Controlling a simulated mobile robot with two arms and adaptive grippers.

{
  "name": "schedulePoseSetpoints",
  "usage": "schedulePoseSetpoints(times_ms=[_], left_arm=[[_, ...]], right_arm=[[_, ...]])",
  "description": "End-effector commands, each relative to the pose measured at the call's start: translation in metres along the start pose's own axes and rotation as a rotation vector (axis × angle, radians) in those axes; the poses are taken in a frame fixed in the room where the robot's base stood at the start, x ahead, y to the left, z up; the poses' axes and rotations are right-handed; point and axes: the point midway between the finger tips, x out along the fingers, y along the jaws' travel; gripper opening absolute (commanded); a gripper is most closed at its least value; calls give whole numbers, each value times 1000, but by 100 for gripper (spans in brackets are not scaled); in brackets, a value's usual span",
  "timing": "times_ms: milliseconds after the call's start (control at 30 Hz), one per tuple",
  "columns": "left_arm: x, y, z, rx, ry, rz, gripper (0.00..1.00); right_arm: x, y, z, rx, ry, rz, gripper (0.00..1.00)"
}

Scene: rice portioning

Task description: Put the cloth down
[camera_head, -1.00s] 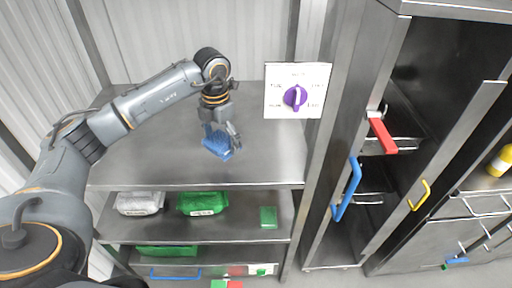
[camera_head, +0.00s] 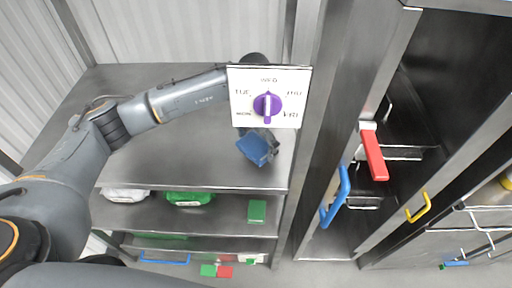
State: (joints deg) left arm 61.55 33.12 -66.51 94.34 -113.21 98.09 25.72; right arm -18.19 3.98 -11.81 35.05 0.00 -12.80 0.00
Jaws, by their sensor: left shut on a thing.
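A blue cloth (camera_head: 255,149) is in my left gripper (camera_head: 270,143), over the right part of the steel table top (camera_head: 170,160). The gripper is shut on the cloth. The dial sign hides the wrist and part of the gripper. I cannot tell whether the cloth touches the table. My right gripper is not in view.
A white sign with a purple dial (camera_head: 267,104) stands in front of my left wrist. The shelf below holds a green pack (camera_head: 190,198), a white pack (camera_head: 124,195) and a green block (camera_head: 257,211). A tall steel cabinet with a blue handle (camera_head: 336,197) and a red handle (camera_head: 373,155) stands right. The table's left part is clear.

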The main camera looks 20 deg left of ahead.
Motion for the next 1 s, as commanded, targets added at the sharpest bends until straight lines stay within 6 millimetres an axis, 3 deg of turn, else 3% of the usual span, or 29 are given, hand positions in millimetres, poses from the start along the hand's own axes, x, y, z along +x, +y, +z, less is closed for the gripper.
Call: schedulePoseSetpoints(times_ms=[233, 600, 633, 1000], left_arm=[[31, 0, -1, 0, 3, -1, 64], [39, 0, 0, 1, 1, 0, 64], [38, 0, 0, 1, 0, 0, 97], [36, 0, -1, 1, 1, 0, 100]], right_arm=[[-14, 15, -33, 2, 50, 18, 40], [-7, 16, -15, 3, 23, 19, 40], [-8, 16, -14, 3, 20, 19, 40], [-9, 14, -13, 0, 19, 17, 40]])
